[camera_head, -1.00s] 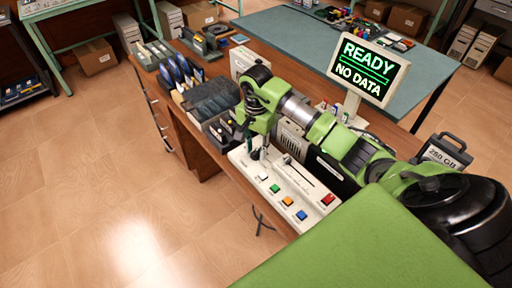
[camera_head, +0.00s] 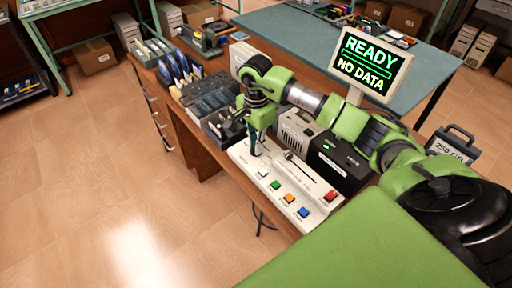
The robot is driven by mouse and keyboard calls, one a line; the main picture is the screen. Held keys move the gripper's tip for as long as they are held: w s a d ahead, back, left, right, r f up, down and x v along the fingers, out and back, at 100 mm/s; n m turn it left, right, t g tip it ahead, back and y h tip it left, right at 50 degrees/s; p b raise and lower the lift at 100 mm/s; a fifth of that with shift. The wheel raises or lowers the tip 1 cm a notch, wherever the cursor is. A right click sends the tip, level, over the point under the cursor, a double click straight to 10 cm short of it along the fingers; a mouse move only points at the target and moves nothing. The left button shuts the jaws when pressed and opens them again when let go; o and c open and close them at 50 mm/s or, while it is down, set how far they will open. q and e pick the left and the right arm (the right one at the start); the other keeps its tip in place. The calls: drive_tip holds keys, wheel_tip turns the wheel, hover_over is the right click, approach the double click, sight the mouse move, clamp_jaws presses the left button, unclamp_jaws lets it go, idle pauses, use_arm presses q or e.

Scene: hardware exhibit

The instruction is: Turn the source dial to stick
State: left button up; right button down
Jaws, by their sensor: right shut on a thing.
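The white control panel (camera_head: 312,211) lies on the wooden desk, with a row of white, green, orange and blue buttons, a red button and a slider. My right gripper (camera_head: 255,149) points down at the panel's far left end, shut on a small part there. That part is probably the source dial, but the fingers hide it and its marking cannot be read. The monitor (camera_head: 370,62) behind the panel reads "READY" and "NO DATA". My left gripper is not in view.
Dark storage trays (camera_head: 208,96) stand left of the panel on the desk. A black box (camera_head: 338,160) and a beige unit stand close behind the panel, under my right arm. A "250 GB" case (camera_head: 452,145) stands at the right. The floor at the left is clear.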

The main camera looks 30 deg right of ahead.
drive_tip(key=m+b, duration=0.1)
drive_tip(key=m, duration=0.5)
drive_tip(key=shift+b, duration=0.35)
drive_tip(key=m+b, duration=0.1)
drive_tip(key=m, duration=0.5)
idle(0.4)
drive_tip(key=c, duration=2.1)
unclamp_jaws()
wheel_tip(320, 180, up, 12)
